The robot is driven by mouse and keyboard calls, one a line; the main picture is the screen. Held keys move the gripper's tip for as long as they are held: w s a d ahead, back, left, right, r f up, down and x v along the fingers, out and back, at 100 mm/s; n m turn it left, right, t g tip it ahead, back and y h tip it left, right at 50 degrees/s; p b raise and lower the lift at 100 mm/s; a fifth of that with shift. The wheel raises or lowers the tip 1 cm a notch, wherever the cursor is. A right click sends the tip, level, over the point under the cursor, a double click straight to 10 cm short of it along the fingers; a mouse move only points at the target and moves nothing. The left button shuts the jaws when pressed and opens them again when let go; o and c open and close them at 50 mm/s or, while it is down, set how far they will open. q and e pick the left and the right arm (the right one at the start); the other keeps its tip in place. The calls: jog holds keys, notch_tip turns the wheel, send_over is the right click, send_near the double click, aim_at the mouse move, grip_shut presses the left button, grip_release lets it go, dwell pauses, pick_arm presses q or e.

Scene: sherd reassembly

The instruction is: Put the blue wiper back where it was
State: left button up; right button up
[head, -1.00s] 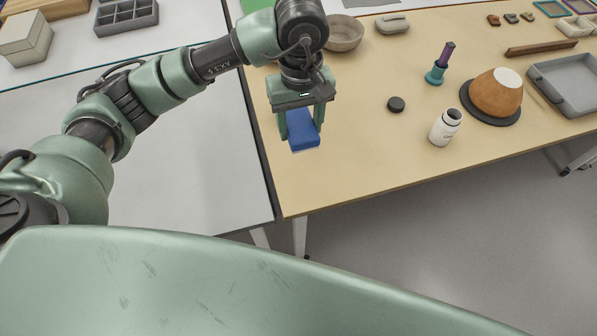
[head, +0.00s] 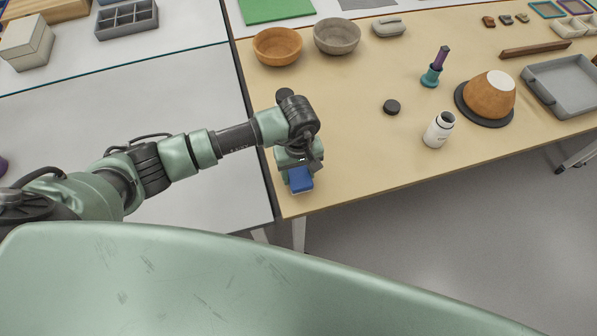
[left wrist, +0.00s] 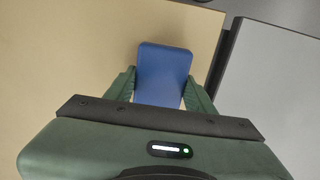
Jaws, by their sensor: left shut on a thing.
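The blue wiper (head: 300,181) is a small blue block between the fingers of my left gripper (head: 298,172), near the front left corner of the tan table (head: 350,163). My left gripper is shut on it. In the left wrist view the blue wiper (left wrist: 163,72) shows between the two green fingers of my left gripper (left wrist: 161,92), with the table below it. I cannot tell whether the wiper touches the table. My right gripper is not in view.
A white bottle (head: 438,130), a black cap (head: 391,107), a brown pot on a dark disc (head: 490,95) and a teal-purple tool (head: 434,68) stand to the right. Two bowls (head: 277,46) are behind. A gap separates the tan table from the white table (head: 185,100).

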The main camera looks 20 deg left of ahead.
pick_arm(q)
jog(key=shift+f, duration=0.35)
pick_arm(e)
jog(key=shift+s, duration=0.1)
pick_arm(q)
jog(key=shift+f, duration=0.15)
jog(key=o, duration=1.1)
jog(key=shift+o, duration=1.1)
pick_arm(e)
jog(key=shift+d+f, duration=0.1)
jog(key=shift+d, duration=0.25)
